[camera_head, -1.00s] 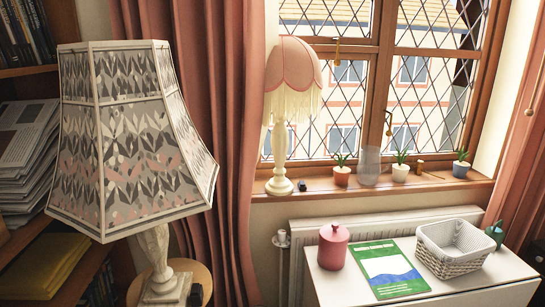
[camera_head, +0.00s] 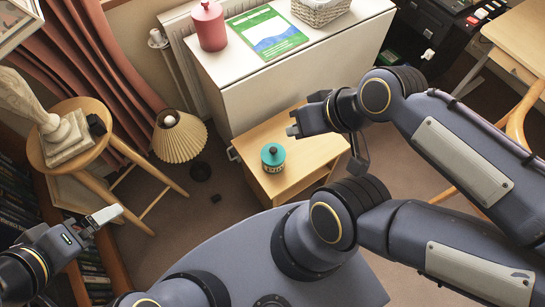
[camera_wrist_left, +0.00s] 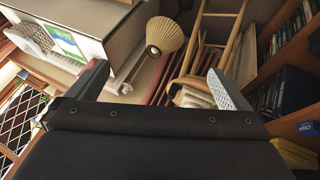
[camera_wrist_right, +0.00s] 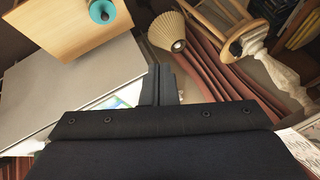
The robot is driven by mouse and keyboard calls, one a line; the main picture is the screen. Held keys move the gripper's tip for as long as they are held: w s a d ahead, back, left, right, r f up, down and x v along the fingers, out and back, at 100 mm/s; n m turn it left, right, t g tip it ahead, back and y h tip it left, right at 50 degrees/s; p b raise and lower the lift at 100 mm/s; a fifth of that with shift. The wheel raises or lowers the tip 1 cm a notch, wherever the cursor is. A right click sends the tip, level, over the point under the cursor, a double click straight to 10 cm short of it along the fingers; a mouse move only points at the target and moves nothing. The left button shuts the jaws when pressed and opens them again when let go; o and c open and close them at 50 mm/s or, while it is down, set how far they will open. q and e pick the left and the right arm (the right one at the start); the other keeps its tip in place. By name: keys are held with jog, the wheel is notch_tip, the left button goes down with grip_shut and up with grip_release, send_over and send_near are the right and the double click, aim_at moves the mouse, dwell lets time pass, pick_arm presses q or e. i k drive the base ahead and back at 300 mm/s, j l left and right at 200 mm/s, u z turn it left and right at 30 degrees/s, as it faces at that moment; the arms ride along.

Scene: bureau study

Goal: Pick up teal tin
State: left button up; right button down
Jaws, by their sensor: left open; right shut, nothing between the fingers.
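The teal tin (camera_head: 273,157), round with a dark knob on its lid, stands on a low wooden cabinet (camera_head: 300,172) in the head view. It also shows at the top of the right wrist view (camera_wrist_right: 102,11). My right gripper (camera_head: 291,131) is shut and empty, above and just right of the tin in the head view, apart from it. It shows shut in the right wrist view (camera_wrist_right: 160,70). My left gripper (camera_head: 112,214) is at the lower left of the head view, far from the tin. Its fingers stand apart, with nothing between them, in the left wrist view (camera_wrist_left: 160,78).
A white cabinet (camera_head: 245,100) behind the low one bears a pink canister (camera_head: 208,27), a green book (camera_head: 265,33) and a white basket (camera_head: 318,8). A pleated lamp (camera_head: 180,138) and a round stool (camera_head: 72,160) stand left. A desk and chair (camera_head: 518,125) are at right.

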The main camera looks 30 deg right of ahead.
aim_at(271, 169)
jog(key=u, duration=0.55)
jog(key=k+l+u, duration=0.25)
jog(key=l, duration=0.2)
jog(key=l+u, duration=0.25)
jog(key=l, duration=0.15)
jog(key=k+l+u, duration=0.25)
jog(key=k+l, duration=0.35)
jog(key=l, duration=0.3)
